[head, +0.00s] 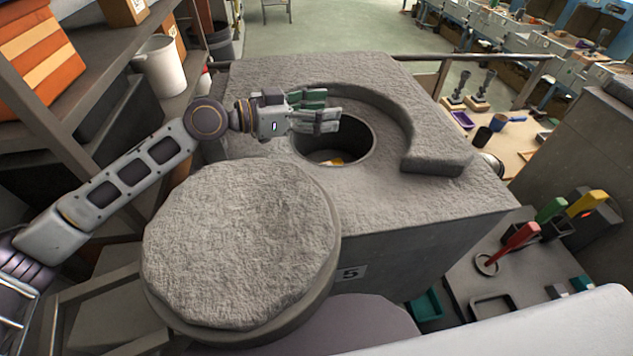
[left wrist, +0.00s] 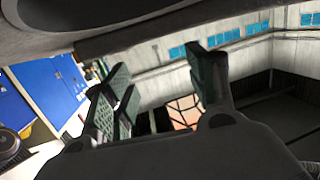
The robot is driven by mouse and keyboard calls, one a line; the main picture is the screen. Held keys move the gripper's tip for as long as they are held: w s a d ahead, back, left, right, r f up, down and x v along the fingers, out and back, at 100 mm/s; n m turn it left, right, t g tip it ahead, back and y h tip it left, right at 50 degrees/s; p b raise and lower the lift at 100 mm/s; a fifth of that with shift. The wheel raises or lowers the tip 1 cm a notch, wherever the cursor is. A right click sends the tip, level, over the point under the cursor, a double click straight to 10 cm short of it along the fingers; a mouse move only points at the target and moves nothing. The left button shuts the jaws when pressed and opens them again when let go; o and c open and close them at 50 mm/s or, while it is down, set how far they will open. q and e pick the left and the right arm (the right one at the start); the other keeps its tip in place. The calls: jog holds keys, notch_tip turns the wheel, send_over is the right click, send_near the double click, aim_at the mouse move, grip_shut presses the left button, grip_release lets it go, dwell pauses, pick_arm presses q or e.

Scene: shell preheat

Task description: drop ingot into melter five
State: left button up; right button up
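The melter (head: 450,215) is a big grey stone-like block with a "5" label on its front. Its round opening (head: 358,148) is uncovered on top. A small yellow-orange piece (head: 334,161) shows low inside the opening; it is partly hidden and I cannot tell if it is the ingot. The thick round lid (head: 240,240) is off to the front left of the opening. My left gripper (head: 325,107) is above the far left part of the opening. Its fingers are apart and empty, as the left wrist view also shows (left wrist: 158,70). My right gripper is out of view.
A curved raised stone rim (head: 435,155) stands beside the opening. Coloured-handled tools (head: 518,238) stand on a bench at right. Open floor lies behind the melter.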

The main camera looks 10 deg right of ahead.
pick_arm(q)
jog(key=shift+f, duration=0.1)
dwell(0.3)
notch_tip(320, 180, up, 10)
dwell(0.6)
dwell(1.0)
